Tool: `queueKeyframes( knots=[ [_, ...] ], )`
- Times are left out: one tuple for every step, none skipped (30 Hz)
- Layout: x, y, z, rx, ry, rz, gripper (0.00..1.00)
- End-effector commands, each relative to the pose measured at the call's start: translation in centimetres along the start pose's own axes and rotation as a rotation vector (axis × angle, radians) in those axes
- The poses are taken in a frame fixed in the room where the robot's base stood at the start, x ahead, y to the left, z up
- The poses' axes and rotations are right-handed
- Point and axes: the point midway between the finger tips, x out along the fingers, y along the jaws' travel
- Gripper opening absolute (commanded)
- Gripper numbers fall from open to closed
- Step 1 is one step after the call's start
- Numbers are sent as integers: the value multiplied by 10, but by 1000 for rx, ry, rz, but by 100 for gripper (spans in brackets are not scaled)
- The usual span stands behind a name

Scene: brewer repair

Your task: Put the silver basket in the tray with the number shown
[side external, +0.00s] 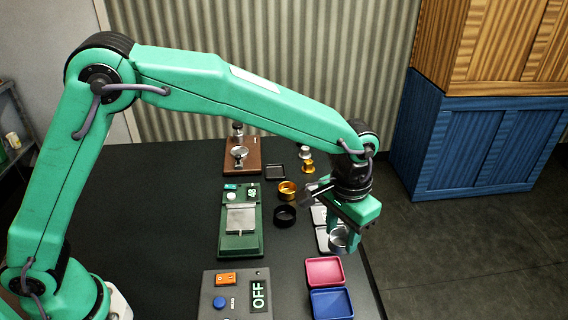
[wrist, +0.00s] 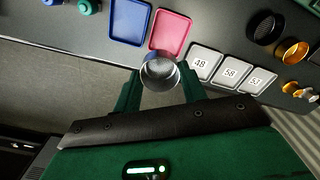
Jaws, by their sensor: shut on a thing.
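My gripper (side external: 342,232) is shut on the silver basket (side external: 339,240), holding it raised near the table's right edge. In the wrist view the basket (wrist: 160,72) sits between the fingers, its round open top and mesh bottom visible. Three pale trays stand in a row to its right there: tray 48 (wrist: 213,54), tray 58 (wrist: 243,67) and tray 53 (wrist: 271,76). No basket shows in them. In the side view my gripper partly covers these trays. The green scale (side external: 240,240) has a display (side external: 251,194) that seems to read 48, turned sideways.
A pink tray (side external: 324,270) and a blue tray (side external: 331,303) stand in front of the pale trays. Gold baskets (side external: 287,190) and a black ring (side external: 284,216) stand behind. A control box (side external: 238,296) reads OFF. A brown stand (side external: 242,158) is at the back.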

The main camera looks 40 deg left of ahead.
Motion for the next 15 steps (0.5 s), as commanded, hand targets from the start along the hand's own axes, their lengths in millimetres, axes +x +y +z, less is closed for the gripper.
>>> queueKeyframes(
  knots=[
    [4,-5,-4,-2,-1,0,16],
    [7,-9,-6,-4,-2,-1,16],
    [10,-13,-10,-4,-2,-1,16],
    [13,-16,-13,-3,-2,-1,16],
    [16,-20,-16,-3,-2,-1,16],
    [20,-26,-21,-5,-3,-1,16],
    [23,-29,-24,-4,-2,-1,16],
    [26,-33,-27,-3,-1,0,16],
    [30,-38,-32,-4,-1,0,16],
    [33,-42,-35,-4,-1,0,16],
    [36,-45,-38,-3,-2,0,16],
    [40,-50,-42,-3,-2,0,16],
    [42,-54,-45,-4,-1,0,16],
    [45,-57,-48,-3,-2,0,16],
    [49,-62,-52,-2,-2,0,16]
  ],
)
